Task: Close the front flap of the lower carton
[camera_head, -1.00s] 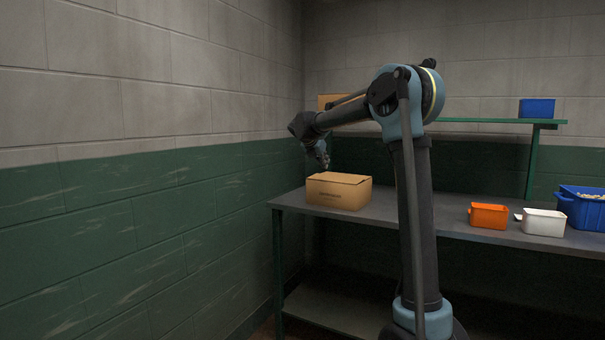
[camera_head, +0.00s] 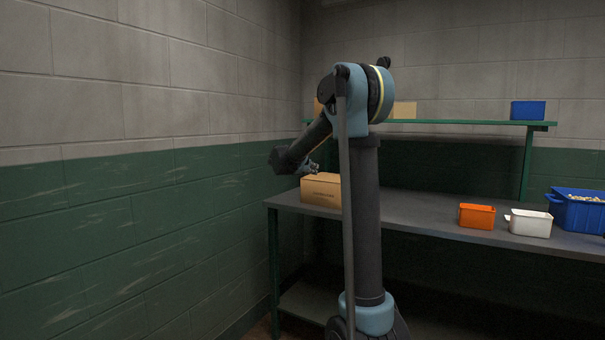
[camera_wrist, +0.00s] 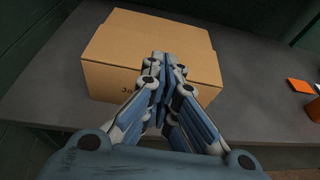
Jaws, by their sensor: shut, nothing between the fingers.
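The lower carton (camera_head: 321,188), a brown cardboard box with dark print on its front, stands on the grey bench at the left end. In the wrist view the same carton (camera_wrist: 112,78) fills the upper middle. Its top looks covered and nearly flat; I cannot tell whether the front flap lies fully down. My gripper (camera_wrist: 163,60) is shut and empty, with its fingertips over the carton's front top edge and hiding part of the print. In the head view my gripper (camera_head: 314,171) is just above the carton's top; contact cannot be made out.
The bench (camera_head: 405,208) also holds an orange bin (camera_head: 477,216), a white bin (camera_head: 529,223) and a filled blue crate (camera_head: 578,211) to the right. A raised shelf (camera_head: 480,123) behind carries another carton (camera_head: 405,110) and a blue bin (camera_head: 528,110). The wall is close on the left.

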